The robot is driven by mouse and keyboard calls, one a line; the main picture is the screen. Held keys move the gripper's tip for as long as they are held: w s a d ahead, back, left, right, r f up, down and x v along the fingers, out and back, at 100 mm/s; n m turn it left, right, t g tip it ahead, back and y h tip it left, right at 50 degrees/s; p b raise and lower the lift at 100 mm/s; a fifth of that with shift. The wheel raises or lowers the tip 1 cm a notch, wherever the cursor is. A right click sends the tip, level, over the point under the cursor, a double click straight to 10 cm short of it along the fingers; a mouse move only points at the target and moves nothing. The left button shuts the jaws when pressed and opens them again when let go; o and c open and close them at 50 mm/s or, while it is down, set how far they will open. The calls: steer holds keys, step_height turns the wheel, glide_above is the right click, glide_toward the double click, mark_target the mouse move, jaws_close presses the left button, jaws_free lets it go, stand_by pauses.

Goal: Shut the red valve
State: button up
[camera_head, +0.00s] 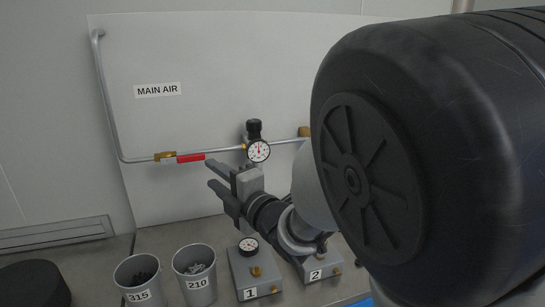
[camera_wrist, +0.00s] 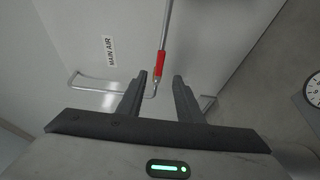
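The red valve handle (camera_head: 190,158) lies in line with the thin metal pipe on the white panel, beside a brass valve body (camera_head: 165,157). In the wrist view the red handle (camera_wrist: 159,64) shows beyond and between my fingertips, nearer the left finger. My gripper (camera_head: 211,173) is open and empty, its two fingers pointing left, just right of and below the handle's free end in the head view. The open fingers also show in the wrist view (camera_wrist: 160,78). Nothing appears to be held. The exact distance to the handle cannot be told.
A pressure gauge with a black knob (camera_head: 258,150) sits on the pipe above my gripper. Below stand grey cups marked 315 (camera_head: 138,280) and 210 (camera_head: 195,275), and gauge blocks 1 (camera_head: 255,272) and 2 (camera_head: 318,274). My arm hides the right side.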

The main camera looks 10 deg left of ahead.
mark_target(194, 159)
steer(key=x, duration=1)
steer(key=shift+w+a, duration=0.2)
jaws_close()
